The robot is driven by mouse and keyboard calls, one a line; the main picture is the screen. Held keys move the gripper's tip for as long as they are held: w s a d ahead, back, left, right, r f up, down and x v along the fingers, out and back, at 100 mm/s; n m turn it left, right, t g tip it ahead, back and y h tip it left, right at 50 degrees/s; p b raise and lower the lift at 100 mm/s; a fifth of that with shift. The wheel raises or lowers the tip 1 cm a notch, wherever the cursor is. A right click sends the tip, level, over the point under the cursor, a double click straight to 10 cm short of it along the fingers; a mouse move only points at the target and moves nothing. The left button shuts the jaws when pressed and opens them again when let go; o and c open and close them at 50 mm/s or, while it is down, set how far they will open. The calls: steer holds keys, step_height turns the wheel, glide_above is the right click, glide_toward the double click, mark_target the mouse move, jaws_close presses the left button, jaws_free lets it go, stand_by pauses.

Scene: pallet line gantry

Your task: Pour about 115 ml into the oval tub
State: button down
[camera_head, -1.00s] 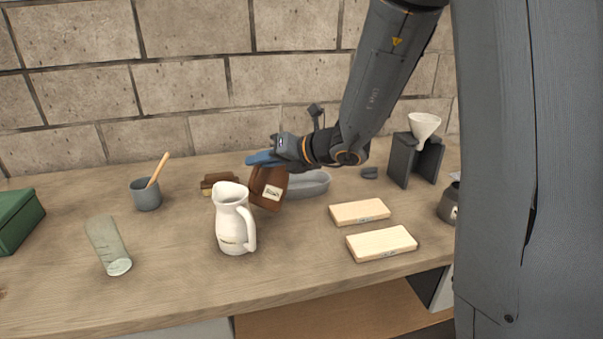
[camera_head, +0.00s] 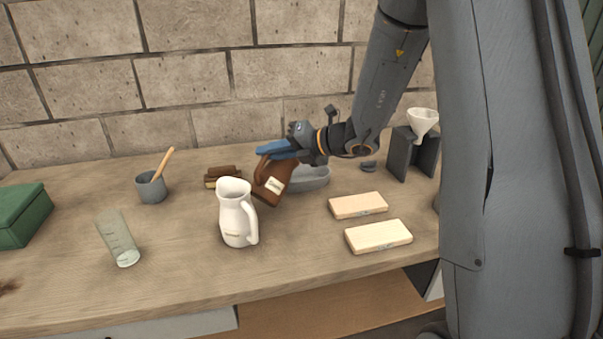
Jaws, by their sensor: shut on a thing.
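My gripper (camera_head: 268,151) has blue fingers and is shut on a brown jug (camera_head: 267,193) with a pale label. The jug is held tilted, behind the white pitcher and at the left end of the grey oval tub (camera_head: 314,181). The tub stands on the bench, partly hidden by the jug and my gripper. The jug's mouth and the tub's contents cannot be made out, and no stream of liquid is visible.
A white pitcher (camera_head: 236,215) stands in front of the jug. A clear glass cylinder (camera_head: 119,240), a grey mug (camera_head: 151,188) with a wooden stick and a green box (camera_head: 18,215) are left. Two pale blocks (camera_head: 358,205) and a funnel (camera_head: 422,121) on a dark stand are right.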

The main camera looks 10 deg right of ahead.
steer(key=shift+w+d+r+m+y, duration=0.2)
steer(key=shift+w+d+m+y, duration=0.25)
steer(key=shift+d+m, duration=0.1)
stand_by(0.4)
steer(key=shift+w+d+r+m+g+y+p, duration=0.3)
steer(key=shift+w+d+r+m+p, duration=0.25)
steer(key=shift+d+r, duration=0.15)
stand_by(1.4)
steer(key=shift+w+d+r+m+p, duration=0.3)
steer(key=shift+w+d+p, duration=0.2)
steer(key=shift+w+d, duration=0.1)
stand_by(0.6)
steer(key=s+a+f+n+b, duration=0.1)
steer(key=s+a+f+n+h+b, duration=0.1)
steer(key=s+a, duration=0.1)
steer(key=shift+a+f, duration=0.15)
steer(key=shift+a, duration=0.05)
steer(key=shift+s+a+n+t+h+b, duration=0.45)
steer(key=shift+a+n+h+b, duration=0.15)
steer(key=shift+n, duration=0.3)
stand_by(1.3)
